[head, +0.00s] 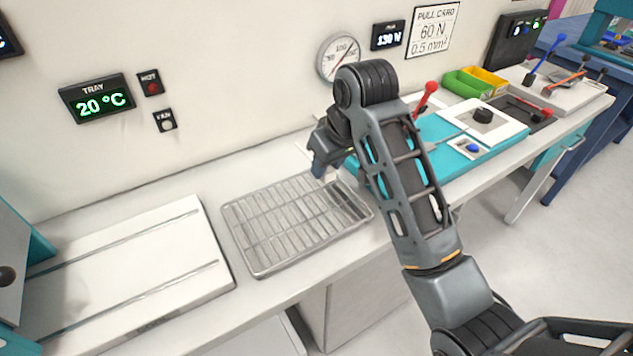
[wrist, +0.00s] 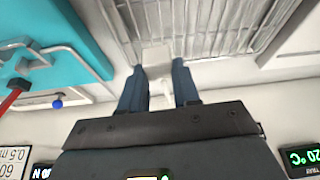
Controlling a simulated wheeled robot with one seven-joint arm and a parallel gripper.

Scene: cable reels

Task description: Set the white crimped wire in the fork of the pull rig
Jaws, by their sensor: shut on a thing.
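My gripper (head: 322,168) is over the far right corner of the wire tray, in front of the wall. In the wrist view its two dark blue fingers (wrist: 158,78) are closed on a small white piece (wrist: 155,55), which I take to be the white crimped wire. The piece's lower end and any thin strand are hard to make out. The pull rig (head: 455,140), a teal base with a red-knobbed lever, stands right of my gripper, partly behind my arm. The rig also shows at the left of the wrist view (wrist: 85,30). I cannot clearly make out its fork.
The metal wire tray (head: 255,270) lies on the bench left of my arm. A white grooved slab (head: 130,265) is farther left. Green (head: 465,88) and yellow (head: 488,82) bins stand behind the rig. A dial gauge (head: 338,58) and signs hang on the wall.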

